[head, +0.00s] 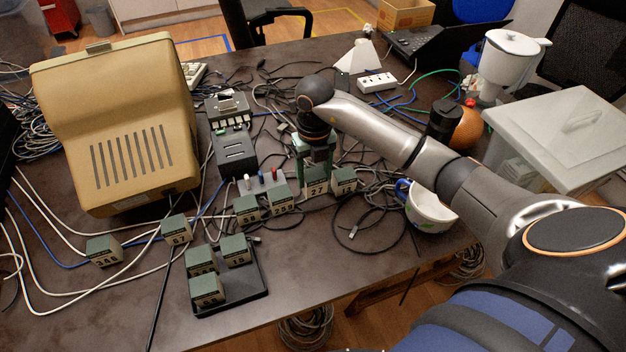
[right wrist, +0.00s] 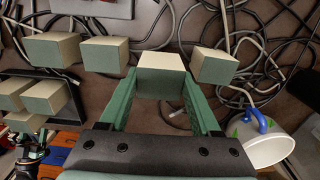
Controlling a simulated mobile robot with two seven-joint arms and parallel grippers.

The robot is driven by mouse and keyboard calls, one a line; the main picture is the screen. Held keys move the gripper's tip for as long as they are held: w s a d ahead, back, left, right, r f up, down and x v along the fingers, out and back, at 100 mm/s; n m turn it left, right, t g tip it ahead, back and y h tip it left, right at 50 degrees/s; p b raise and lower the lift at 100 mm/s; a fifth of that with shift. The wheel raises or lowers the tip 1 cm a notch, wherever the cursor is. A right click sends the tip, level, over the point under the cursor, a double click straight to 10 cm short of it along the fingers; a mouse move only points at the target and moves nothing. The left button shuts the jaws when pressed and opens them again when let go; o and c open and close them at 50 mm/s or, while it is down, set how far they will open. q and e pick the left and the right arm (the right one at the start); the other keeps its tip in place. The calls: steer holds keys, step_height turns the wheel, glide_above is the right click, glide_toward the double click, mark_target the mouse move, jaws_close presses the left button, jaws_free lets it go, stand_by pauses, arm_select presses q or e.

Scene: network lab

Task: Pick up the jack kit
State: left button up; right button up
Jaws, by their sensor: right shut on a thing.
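Several small green blocks with cream numbered faces are on the dark table; no label names one as the jack kit. My right gripper (head: 316,168), pointing down, is shut on the block marked 27 (head: 316,188). In the right wrist view this block (right wrist: 162,76) sits between the two green fingertips of the gripper (right wrist: 162,88). Another block (head: 344,181) stands close on its right, and a block marked 258 (head: 283,206) on its left. I cannot tell whether the held block touches the table.
A black tray (head: 257,293) holds several similar blocks at the front. A white mug with a blue handle (head: 432,211) stands right of the gripper. Loose cables (head: 365,225) cover much of the table. A beige monitor (head: 115,120) fills the left; a clear-lidded bin (head: 580,130) is at right.

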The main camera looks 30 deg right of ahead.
steer(key=s+a+r, duration=0.3)
steer(key=s+r, duration=0.6)
steer(key=s, duration=0.4)
steer(key=shift+a, duration=0.1)
